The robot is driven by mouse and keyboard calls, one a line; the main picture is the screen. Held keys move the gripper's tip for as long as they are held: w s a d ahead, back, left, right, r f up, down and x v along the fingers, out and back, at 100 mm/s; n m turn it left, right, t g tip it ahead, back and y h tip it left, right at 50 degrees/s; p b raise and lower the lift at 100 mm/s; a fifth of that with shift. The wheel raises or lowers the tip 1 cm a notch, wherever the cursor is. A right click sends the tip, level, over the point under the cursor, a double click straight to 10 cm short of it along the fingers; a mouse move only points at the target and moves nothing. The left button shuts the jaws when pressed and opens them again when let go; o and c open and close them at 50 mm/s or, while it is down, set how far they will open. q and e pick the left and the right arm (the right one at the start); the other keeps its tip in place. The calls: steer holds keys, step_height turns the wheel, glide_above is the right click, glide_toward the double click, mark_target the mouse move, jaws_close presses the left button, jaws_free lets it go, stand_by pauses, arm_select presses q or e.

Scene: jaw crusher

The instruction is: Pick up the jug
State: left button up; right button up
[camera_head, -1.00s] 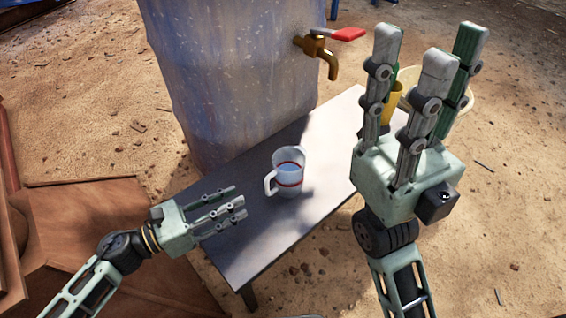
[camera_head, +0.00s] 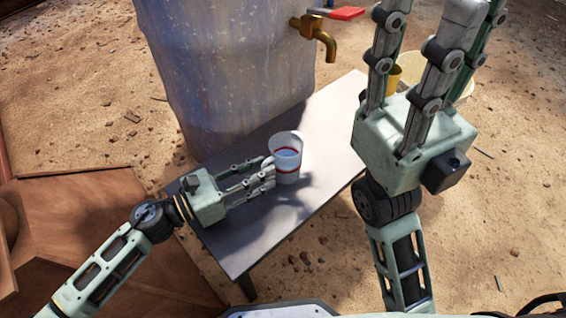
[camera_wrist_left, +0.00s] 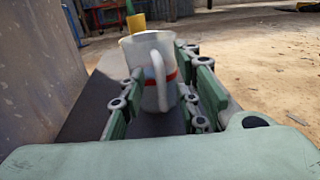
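The jug (camera_head: 287,152) is white with red bands and stands upright on a low grey table (camera_head: 318,150). Its handle faces my left gripper (camera_head: 268,174). In the left wrist view, the jug (camera_wrist_left: 152,75) stands between the spread fingers of my left gripper (camera_wrist_left: 158,100), with the handle towards the camera. The fingers are open around the handle side; I cannot tell whether they touch it. My right gripper (camera_head: 440,15) is raised at the right with its fingers pointing up and apart, and its fingertips are cut off by the top edge.
A large blue-grey barrel (camera_head: 225,70) with a brass tap (camera_head: 315,35) stands behind the table. A yellow cup (camera_head: 392,80) and a pale basin (camera_head: 462,85) show partly behind my right gripper. Brown boards (camera_head: 90,225) lie at the left.

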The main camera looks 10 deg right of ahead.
arm_select(q)
jaws_close()
stand_by(0.6)
